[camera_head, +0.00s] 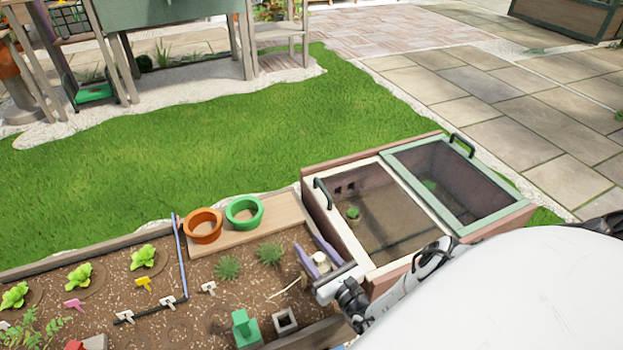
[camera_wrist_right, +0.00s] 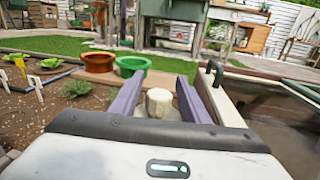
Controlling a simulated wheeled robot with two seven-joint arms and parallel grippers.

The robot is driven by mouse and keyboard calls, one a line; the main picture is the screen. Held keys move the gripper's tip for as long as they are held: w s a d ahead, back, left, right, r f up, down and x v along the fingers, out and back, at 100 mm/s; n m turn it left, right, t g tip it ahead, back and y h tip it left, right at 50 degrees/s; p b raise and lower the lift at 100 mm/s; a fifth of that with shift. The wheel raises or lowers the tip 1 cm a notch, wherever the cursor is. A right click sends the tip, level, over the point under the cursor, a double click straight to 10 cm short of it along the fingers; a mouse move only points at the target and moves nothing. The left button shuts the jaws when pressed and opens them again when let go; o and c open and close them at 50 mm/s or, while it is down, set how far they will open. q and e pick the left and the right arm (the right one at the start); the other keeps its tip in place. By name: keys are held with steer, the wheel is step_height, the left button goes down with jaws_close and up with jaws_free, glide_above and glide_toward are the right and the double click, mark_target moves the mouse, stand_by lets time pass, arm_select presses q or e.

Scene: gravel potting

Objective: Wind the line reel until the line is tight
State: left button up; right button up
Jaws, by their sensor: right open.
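My right gripper (camera_head: 307,243) has two purple fingers and hangs over the right end of the soil bed, beside the cold frame. It is open. A cream, rounded knob-like piece (camera_head: 320,260) stands between the fingers. The right wrist view shows this piece (camera_wrist_right: 158,102) with a gap to the finger on each side. I cannot tell for sure whether it is part of the line reel. A thin pale strand (camera_head: 286,289) lies on the soil just left of the gripper; its right end is hidden near the fingers. My left gripper is out of view.
The cold frame (camera_head: 312,205) stands close on the right, with a black handle (camera_wrist_right: 214,74). Orange (camera_head: 203,226) and green (camera_head: 244,212) pots sit on a board behind. A green block-like object (camera_head: 245,328) and small square pot (camera_head: 285,320) stand in front. Lawn beyond is free.

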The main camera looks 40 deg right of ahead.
steer(key=shift+w, duration=0.1)
steer(key=c, duration=1.1)
steer(key=shift+o, duration=0.2)
steer(key=shift+m+h, duration=0.3)
steer(key=shift+d+m+h, duration=0.2)
steer(key=shift+m+h, duration=0.3)
steer(key=shift+h, duration=0.3)
steer(key=m+g+h, duration=0.2)
steer(key=h, duration=0.1)
steer(key=d+m+h, duration=0.1)
steer(key=h, duration=0.1)
steer(key=shift+s+f+m+g, duration=0.1)
steer(key=shift+s+m+g, duration=0.2)
steer(key=shift+s+g, duration=0.1)
steer(key=shift+s+d+m+g+h, duration=0.15)
steer(key=shift+m+g+h, duration=0.45)
steer(key=shift+g+h, duration=0.15)
steer(key=shift+s+d+m+g+h, duration=0.15)
steer(key=shift+m+g+h, duration=0.5)
steer(key=shift+h, duration=0.2)
